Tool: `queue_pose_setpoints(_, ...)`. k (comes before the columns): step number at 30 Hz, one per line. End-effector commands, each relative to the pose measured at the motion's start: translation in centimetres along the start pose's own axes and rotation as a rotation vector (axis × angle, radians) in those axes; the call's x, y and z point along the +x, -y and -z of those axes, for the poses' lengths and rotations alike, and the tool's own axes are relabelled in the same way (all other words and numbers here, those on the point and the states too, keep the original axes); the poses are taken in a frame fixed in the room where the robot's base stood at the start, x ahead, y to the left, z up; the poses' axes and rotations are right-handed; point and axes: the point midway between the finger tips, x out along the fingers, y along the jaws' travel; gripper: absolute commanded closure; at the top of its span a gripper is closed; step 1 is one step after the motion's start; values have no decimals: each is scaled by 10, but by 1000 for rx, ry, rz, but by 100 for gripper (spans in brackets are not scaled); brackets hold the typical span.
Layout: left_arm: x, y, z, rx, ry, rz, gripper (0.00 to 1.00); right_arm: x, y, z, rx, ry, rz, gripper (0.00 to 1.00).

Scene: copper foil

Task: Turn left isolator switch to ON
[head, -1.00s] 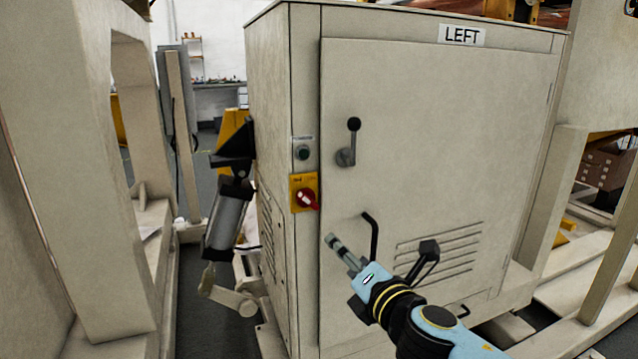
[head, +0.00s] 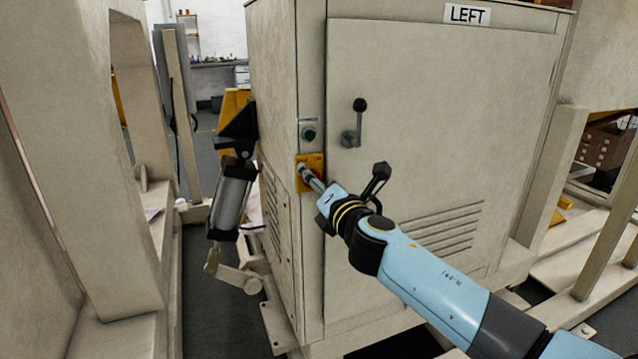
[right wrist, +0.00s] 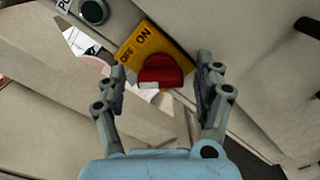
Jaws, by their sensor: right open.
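The left isolator switch is a red rotary knob on a yellow plate (head: 310,163) at the front left edge of the cabinet marked LEFT. In the right wrist view the red knob (right wrist: 162,72) sits below the words OFF and ON on the yellow plate (right wrist: 150,40). My right gripper (head: 308,175) is at the switch, hiding most of the knob in the head view. In the right wrist view the right gripper (right wrist: 160,80) is open, with one finger on each side of the knob and gaps to both. My left gripper is not in view.
The cabinet (head: 420,100) has a door with a black-knobbed handle (head: 355,122) right of the switch. A dark green button (head: 308,133) is just above the switch. Beige frames stand on both sides.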

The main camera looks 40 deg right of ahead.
Motion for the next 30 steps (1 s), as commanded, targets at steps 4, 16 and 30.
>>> queue_pose_setpoints(4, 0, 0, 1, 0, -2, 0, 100, 0, 0, 0, 0, 0, 0, 31)
queue_pose_setpoints(16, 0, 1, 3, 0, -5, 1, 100, 0, 0, 0, 0, 0, 1, 79)
queue_pose_setpoints(30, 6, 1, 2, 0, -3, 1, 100, -1, 2, 1, 88, 0, 2, 87)
